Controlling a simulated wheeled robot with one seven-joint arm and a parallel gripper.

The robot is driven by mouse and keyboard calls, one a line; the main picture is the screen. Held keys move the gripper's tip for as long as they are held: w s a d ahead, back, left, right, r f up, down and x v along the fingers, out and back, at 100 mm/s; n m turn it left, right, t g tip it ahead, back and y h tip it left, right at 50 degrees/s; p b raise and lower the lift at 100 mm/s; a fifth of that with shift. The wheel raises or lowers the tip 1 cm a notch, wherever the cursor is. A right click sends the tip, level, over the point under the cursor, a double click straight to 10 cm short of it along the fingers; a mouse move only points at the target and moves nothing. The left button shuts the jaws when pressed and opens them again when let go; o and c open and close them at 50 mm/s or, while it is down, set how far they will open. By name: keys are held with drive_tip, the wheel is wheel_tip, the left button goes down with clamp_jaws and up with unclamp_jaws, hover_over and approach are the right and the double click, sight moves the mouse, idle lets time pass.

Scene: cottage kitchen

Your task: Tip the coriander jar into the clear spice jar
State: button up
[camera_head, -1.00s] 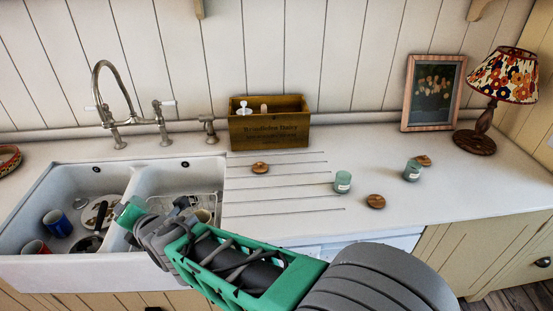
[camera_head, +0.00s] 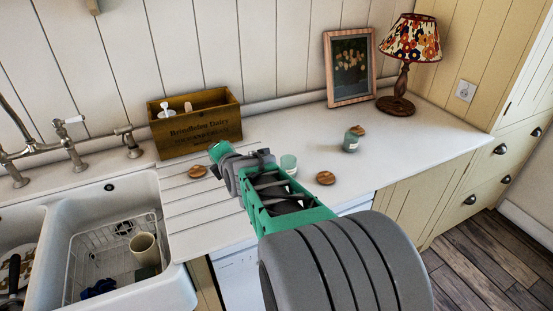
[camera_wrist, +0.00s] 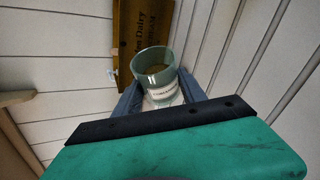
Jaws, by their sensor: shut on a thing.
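My gripper (camera_wrist: 162,92) is shut on a greenish glass jar (camera_wrist: 155,62) whose label seems to read coriander. Its open mouth shows in the wrist view, with brown contents inside. The wall boards lie sideways in that view, so I cannot tell the jar's exact tilt. In the head view my gripper is over the counter, in front of the wooden box, and the held jar is not clearly visible. Two similar jars stand on the counter: one just right of my gripper (camera_head: 289,164), partly covered by my arm, and one farther right (camera_head: 351,142). Their labels are unreadable, so I cannot tell which is the clear spice jar.
Round wooden lids lie on the counter, at left (camera_head: 197,172), at right (camera_head: 325,178) and by the farther jar (camera_head: 358,130). The wooden box (camera_head: 193,130) stands against the wall. A picture frame (camera_head: 349,68) and lamp (camera_head: 404,62) stand behind. The sink (camera_head: 178,275) is at left.

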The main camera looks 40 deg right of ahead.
sight(288, 167)
drive_tip(key=s+d+f+m+h+b, duration=0.1)
drive_tip(key=d, duration=0.7)
drive_tip(key=s+d+f+m+g+h+b, duration=0.1)
drive_tip(key=s+d+f+b, duration=0.1)
drive_tip(key=d, duration=0.7)
drive_tip(key=shift+d+m+h, duration=0.15)
drive_tip(key=shift+m+h, duration=0.15)
drive_tip(key=shift+m, duration=0.1)
drive_tip(key=shift+s+f+m+t+p, duration=0.1)
drive_tip(key=shift+s+m+t+p, duration=0.1)
drive_tip(key=shift+m+t+p, duration=0.5)
drive_tip(key=shift+s+d+f+m+t+y, duration=0.1)
drive_tip(key=shift+d+f+m+t+y, duration=0.15)
drive_tip(key=shift+m+y, duration=0.3)
drive_tip(key=shift+s+d+f+m+t+y+p, duration=0.1)
drive_tip(key=shift+m+t+y+p, duration=0.15)
drive_tip(key=shift+m+t+p, duration=0.35)
drive_tip(key=shift+m+b, duration=0.25)
drive_tip(key=shift+b, duration=0.2)
